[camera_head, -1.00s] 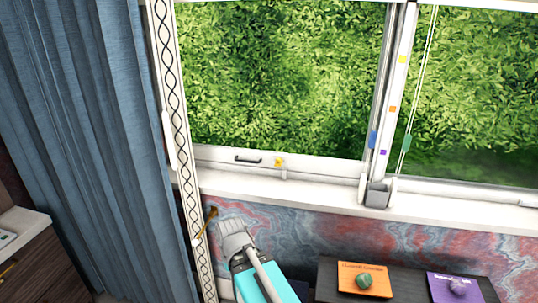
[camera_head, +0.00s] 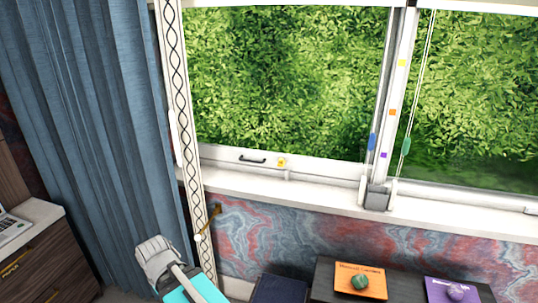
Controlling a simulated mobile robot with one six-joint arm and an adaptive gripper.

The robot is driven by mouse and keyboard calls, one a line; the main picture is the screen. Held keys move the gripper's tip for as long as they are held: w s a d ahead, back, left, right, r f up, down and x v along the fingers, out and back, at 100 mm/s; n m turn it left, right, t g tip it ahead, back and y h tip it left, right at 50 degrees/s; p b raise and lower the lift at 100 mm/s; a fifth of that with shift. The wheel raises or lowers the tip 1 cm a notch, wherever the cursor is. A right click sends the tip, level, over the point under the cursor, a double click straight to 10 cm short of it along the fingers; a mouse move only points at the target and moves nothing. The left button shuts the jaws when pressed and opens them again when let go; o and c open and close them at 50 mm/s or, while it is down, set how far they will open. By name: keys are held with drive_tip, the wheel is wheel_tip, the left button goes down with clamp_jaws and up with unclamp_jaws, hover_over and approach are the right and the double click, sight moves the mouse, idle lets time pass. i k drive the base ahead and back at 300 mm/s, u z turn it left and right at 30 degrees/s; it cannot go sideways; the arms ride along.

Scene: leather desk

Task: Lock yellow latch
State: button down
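A small yellow latch (camera_head: 281,161) sits on the white bottom rail of the left window sash, just right of a dark handle (camera_head: 252,159). It is too small to tell how it is turned. A yellow square (camera_head: 402,63) is also on the upright window frame, above an orange and a purple one. Part of my arm, grey and cyan, shows at the lower left, below the sill and well apart from the latch. No gripper fingers show.
A blue curtain (camera_head: 90,130) hangs at the left, beside a dark cabinet (camera_head: 45,255). A white sill (camera_head: 300,195) runs under the window. A dark surface at the lower right bears an orange book (camera_head: 345,278) and a purple book (camera_head: 440,291).

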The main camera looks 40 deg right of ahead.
sight(281, 163)
drive_tip(key=u, duration=0.85)
drive_tip(key=i, duration=0.55)
drive_tip(key=z, duration=2.85)
